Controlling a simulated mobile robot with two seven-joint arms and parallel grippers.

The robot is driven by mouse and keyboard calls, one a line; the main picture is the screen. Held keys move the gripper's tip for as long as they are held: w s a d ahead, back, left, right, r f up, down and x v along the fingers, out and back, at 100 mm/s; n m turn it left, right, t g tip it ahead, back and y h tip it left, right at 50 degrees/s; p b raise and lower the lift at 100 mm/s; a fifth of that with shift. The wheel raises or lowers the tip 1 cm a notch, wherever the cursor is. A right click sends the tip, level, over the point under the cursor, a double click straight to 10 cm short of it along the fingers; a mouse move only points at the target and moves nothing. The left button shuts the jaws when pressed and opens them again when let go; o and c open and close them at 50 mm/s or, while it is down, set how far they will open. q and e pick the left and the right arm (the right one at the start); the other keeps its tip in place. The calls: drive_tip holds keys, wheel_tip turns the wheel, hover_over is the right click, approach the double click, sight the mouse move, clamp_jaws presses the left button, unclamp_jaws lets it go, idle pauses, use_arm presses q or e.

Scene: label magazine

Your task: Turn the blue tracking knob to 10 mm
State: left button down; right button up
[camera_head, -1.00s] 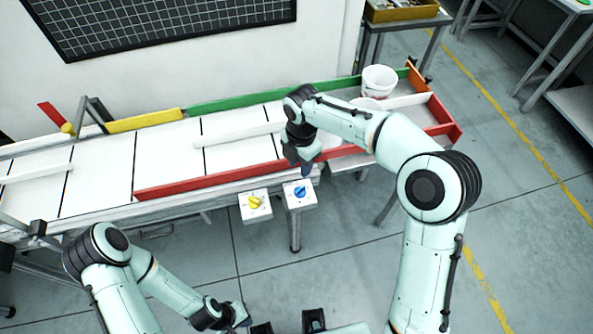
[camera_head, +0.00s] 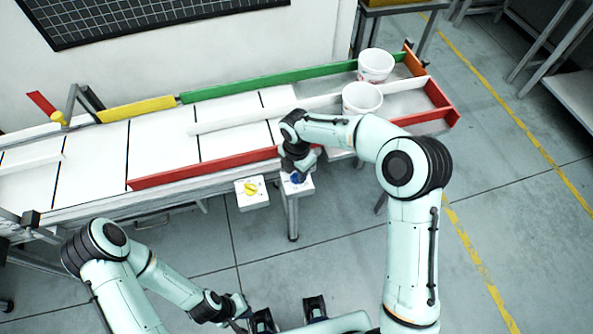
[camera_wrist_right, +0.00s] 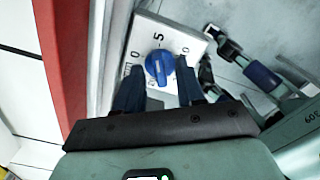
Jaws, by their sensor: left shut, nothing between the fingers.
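The blue knob (camera_head: 297,178) sits on a white box at the front edge of the conveyor. In the right wrist view the knob (camera_wrist_right: 160,67) is on a white dial plate (camera_wrist_right: 172,36) with printed numbers; I cannot read its setting surely. My right gripper (camera_head: 297,170) is right above it, pointing down. In the right wrist view the two dark fingers of the right gripper (camera_wrist_right: 159,88) are apart, one at each side of the knob, and do not visibly clamp it. My left gripper (camera_head: 240,312) is shut and empty, low in the head view.
A yellow knob (camera_head: 250,189) on a similar box (camera_head: 253,201) is just left. A red rail (camera_head: 205,168) runs behind the boxes. Two white tubs (camera_head: 375,66) (camera_head: 361,98) stand in the lanes at the right end. The floor in front is clear.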

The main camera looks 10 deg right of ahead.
clamp_jaws()
drive_tip(key=shift+m, duration=0.4)
drive_tip(key=m, duration=0.2)
drive_tip(key=shift+m, duration=0.4)
drive_tip(key=m, duration=0.3)
drive_tip(key=shift+m, duration=0.4)
drive_tip(key=m, duration=0.4)
drive_tip(key=shift+b, duration=0.35)
drive_tip(key=shift+m, duration=1.8)
